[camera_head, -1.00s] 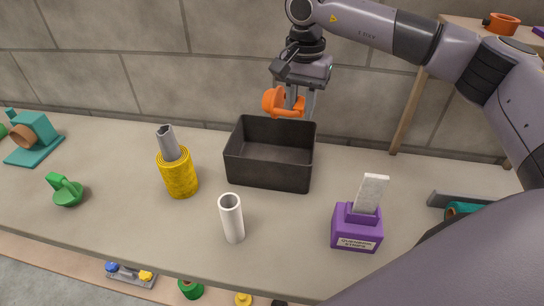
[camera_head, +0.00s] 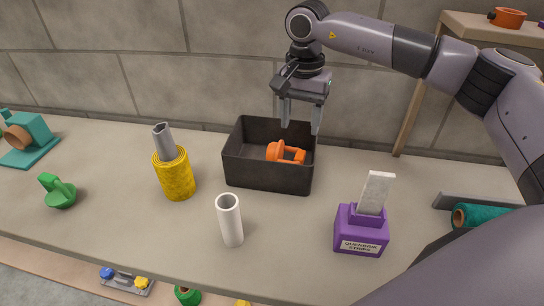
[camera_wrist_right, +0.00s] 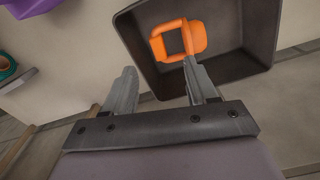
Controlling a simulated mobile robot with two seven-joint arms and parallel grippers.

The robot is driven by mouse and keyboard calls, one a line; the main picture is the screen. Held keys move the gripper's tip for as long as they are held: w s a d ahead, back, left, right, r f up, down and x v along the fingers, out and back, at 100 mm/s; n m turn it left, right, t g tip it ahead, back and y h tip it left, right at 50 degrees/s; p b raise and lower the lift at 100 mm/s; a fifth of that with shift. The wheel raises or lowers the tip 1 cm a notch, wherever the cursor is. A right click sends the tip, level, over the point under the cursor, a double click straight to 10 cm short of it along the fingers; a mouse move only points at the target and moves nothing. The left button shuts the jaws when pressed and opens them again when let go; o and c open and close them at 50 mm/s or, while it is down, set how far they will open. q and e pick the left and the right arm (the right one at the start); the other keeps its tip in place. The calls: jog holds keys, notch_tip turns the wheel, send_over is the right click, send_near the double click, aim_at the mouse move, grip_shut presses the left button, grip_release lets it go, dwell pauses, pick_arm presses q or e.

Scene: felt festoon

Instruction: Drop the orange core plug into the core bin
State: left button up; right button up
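The orange core plug (camera_head: 286,152) is inside the dark core bin (camera_head: 268,176), low in it toward the right side. In the right wrist view the plug (camera_wrist_right: 178,40) shows within the bin (camera_wrist_right: 232,75), with a handle-like loop. My right gripper (camera_head: 301,128) is above the bin's right rear part, fingers pointing down and apart. It is open, with nothing between its fingers in the right wrist view (camera_wrist_right: 160,80). One finger overlaps the plug's edge in that view; I cannot tell if they touch. My left gripper is not in view.
A yellow roll on a grey tube (camera_head: 175,175) stands left of the bin. A white tube (camera_head: 230,220) stands in front. A purple holder with a pale block (camera_head: 361,230) stands front right. A green stamp-like piece (camera_head: 58,192) and teal stand (camera_head: 30,140) are left.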

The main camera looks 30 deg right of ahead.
notch_tip(320, 180, up, 7)
jog(key=shift+b, duration=0.35)
dwell(0.4)
